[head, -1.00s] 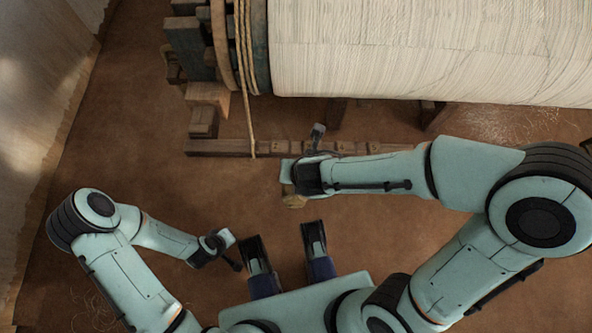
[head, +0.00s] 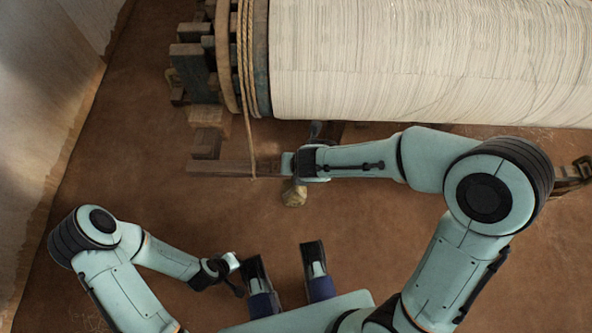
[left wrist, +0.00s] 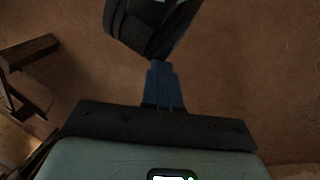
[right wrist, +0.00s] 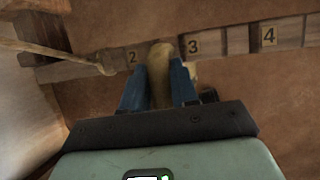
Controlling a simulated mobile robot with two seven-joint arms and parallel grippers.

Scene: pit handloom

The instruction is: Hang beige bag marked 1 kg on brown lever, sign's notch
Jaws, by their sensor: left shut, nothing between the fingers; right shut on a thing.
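My right gripper (right wrist: 157,92) is shut on the beige bag (right wrist: 160,68). The bag also shows below the gripper in the head view (head: 293,193); its marking cannot be read. The brown lever (head: 225,168) is a long wooden bar, partly hidden behind my right gripper and forearm. In the right wrist view, the lever (right wrist: 88,65) carries number plates 2, 3 and 4, and the bag's top overlaps it between 2 and 3. I cannot tell whether they touch. No sign naming a notch is visible. My left gripper (left wrist: 163,88) is shut and empty, away from the lever.
A rope (head: 249,120) runs down from the loom's beam to the lever, left of plate 2. The large warp roll (head: 420,60) spans the back. Wooden frame blocks (head: 195,60) stand at the back left. Bare brown floor (head: 150,160) is free at left.

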